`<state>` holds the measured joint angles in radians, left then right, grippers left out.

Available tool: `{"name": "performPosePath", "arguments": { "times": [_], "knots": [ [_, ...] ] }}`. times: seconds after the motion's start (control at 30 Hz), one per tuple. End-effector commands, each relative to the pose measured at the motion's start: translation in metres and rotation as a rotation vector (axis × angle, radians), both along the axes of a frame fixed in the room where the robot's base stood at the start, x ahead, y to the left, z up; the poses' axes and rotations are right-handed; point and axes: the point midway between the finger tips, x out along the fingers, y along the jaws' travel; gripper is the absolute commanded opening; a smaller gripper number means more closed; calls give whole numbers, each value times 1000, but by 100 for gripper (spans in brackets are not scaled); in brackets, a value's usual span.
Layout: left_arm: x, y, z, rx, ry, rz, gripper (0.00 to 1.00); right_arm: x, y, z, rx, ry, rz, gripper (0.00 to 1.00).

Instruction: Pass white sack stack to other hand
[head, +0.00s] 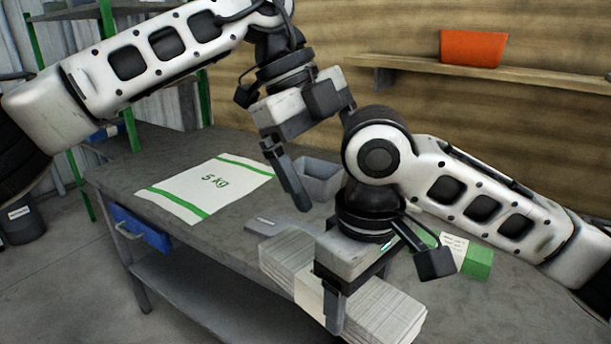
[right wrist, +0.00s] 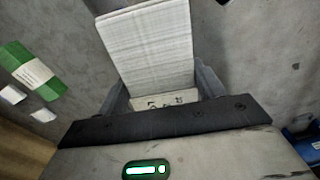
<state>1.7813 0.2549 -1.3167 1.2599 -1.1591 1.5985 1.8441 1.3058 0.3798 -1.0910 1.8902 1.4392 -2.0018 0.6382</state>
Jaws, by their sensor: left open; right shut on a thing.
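The white sack stack (head: 385,308) is a thick bundle of flat white layers at the table's front edge in the head view. My right gripper (head: 332,300) is shut on the stack around its middle, with a finger down its near side. In the right wrist view the stack (right wrist: 150,50) sticks out from between the fingers, and some dark print shows near the palm. My left gripper (head: 290,185) is open and empty, above the table, up and left of the stack and apart from it. Whether the stack touches the table is unclear.
A flat white sack with green bands and "5 kg" (head: 205,187) lies on the grey table (head: 140,160). A grey bin (head: 318,178) stands behind my left gripper. A green-and-white block (head: 477,262) lies at right. An orange bin (head: 472,48) sits on the wall shelf.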

Motion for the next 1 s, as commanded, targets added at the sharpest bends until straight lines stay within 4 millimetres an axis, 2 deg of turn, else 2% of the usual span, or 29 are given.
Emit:
{"name": "performPosePath", "arguments": {
  "times": [0.03,0.1,0.27,0.47,0.8,1.0],
  "knots": [
    [-3,6,-6,124,-29,1,94,0,0,1,1,-1,0,32],
    [-4,15,-12,258,-61,8,94,0,0,1,1,-1,0,32],
    [-4,28,-19,415,-104,24,94,0,0,1,1,-1,0,32],
    [-5,30,-42,432,-105,24,94,0,0,1,1,-1,0,32],
    [-5,30,-105,429,-105,23,94,0,0,1,1,-1,0,32],
    [-5,29,-129,427,-105,24,94,0,0,1,1,-1,0,32]
  ]
}}
